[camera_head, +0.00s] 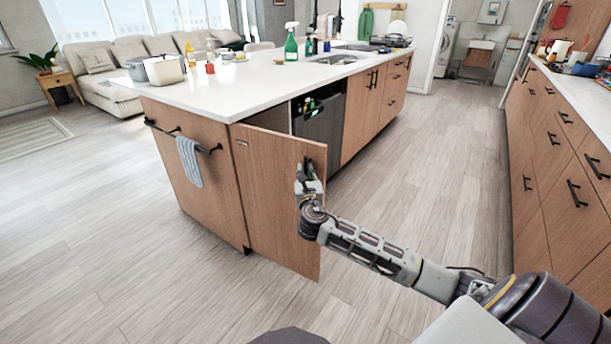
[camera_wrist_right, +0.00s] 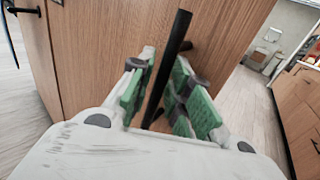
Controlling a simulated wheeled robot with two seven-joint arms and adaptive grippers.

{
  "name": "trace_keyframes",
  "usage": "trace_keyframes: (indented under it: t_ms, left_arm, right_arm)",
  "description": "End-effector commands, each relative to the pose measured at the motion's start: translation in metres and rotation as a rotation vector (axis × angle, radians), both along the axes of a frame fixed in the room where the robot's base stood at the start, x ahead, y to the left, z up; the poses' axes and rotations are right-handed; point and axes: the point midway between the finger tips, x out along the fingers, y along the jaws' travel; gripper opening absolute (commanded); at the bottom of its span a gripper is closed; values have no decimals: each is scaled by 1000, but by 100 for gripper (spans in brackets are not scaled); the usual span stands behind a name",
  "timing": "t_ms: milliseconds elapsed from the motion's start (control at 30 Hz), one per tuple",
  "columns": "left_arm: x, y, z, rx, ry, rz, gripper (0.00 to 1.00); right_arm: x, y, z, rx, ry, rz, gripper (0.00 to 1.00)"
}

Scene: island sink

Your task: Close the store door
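The store door (camera_head: 275,215) is a wooden cabinet door at the near corner of the island. It stands open, swung out from the cabinet front, with a dark gap behind its top edge. My right gripper (camera_head: 308,178) is at its black bar handle, near the free edge. In the right wrist view, the black handle (camera_wrist_right: 168,70) runs between the green finger pads of my right gripper (camera_wrist_right: 163,88). The fingers are apart, with space visible beside the bar. The door's wooden face (camera_wrist_right: 105,45) lies just beyond. My left gripper is not in view.
The island worktop (camera_head: 230,88) carries pots, bottles and a green spray bottle (camera_head: 291,42). A dark dishwasher (camera_head: 320,120) sits beside the door's cabinet. A striped towel (camera_head: 190,160) hangs on the island end. Drawers (camera_head: 560,165) line the right; the floor between (camera_head: 440,175) is clear.

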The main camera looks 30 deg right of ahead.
Motion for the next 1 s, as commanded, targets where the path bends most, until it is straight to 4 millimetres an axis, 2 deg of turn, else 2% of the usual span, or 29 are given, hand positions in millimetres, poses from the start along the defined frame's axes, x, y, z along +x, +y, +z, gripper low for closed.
trace_keyframes:
  t_ms: [200,333,367,767,1000]
  left_arm:
    - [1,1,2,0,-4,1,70]
    - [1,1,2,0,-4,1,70]
    - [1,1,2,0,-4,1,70]
    - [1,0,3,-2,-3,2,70]
    - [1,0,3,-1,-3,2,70]
  right_arm:
    - [0,0,0,0,0,0,18]
    - [0,0,0,0,0,0,1]
    - [0,0,0,0,0,0,0]
    - [0,-1,0,-1,0,2,0]
    - [3,-8,0,-4,1,20,0]
